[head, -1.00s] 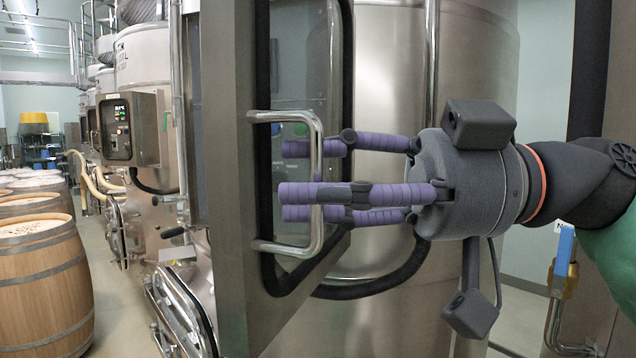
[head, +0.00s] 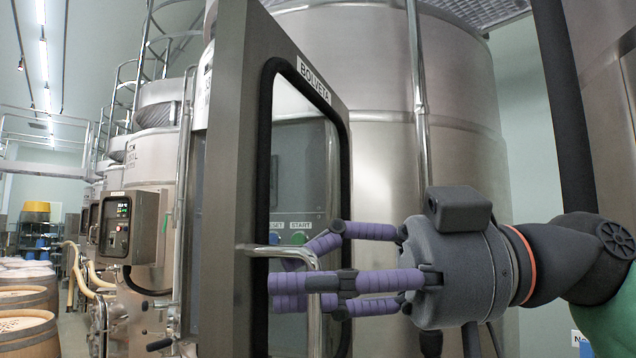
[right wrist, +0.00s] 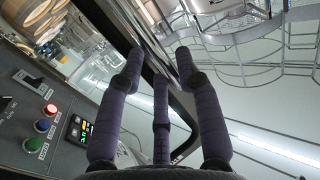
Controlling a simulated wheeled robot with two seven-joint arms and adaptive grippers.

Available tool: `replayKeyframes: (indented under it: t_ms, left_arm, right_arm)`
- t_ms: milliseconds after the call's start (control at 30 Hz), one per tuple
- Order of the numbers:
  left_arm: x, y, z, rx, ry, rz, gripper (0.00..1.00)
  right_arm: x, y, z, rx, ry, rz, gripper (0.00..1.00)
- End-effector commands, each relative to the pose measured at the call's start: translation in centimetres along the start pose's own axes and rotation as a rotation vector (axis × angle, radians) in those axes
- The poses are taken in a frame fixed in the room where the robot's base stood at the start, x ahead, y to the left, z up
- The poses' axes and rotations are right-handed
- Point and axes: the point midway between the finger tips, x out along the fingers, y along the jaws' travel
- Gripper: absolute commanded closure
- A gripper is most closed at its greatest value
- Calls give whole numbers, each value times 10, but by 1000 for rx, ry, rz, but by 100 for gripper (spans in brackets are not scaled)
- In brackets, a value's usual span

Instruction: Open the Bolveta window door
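The Bolveta window door (head: 228,180) is a grey metal frame with a dark-edged glass pane and a BOLVETA label (head: 313,78), left of centre in the head view. START and other controls show through its glass. In the right wrist view the fingers (right wrist: 158,66) are spread apart. Firm contact is unclear. My left gripper is out of view.
A large steel vat (head: 455,110) rises behind the door. Another control box (head: 128,228) is on a vat farther left. Wooden barrels (head: 28,333) stand at far left. A panel with red, blue and green buttons (right wrist: 42,126) shows in the right wrist view.

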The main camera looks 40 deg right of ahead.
Motion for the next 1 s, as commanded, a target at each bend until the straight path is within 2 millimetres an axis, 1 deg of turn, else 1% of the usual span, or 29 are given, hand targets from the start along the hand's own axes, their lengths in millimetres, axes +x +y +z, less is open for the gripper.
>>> replayKeyframes:
  t_ms: [33,200,400,700,1000]
  left_arm:
    - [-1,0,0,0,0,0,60]
    - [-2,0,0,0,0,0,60]
    - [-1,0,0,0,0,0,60]
    - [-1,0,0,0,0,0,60]
    - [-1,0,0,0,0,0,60]
  right_arm:
    - [-8,-5,-17,-5,44,-10,59]
    - [-10,-6,-35,-6,50,-13,59]
    - [-9,-4,-52,-4,44,-10,59]
    - [-8,-3,-65,-2,37,-4,59]
    - [-8,-2,-67,0,33,0,59]
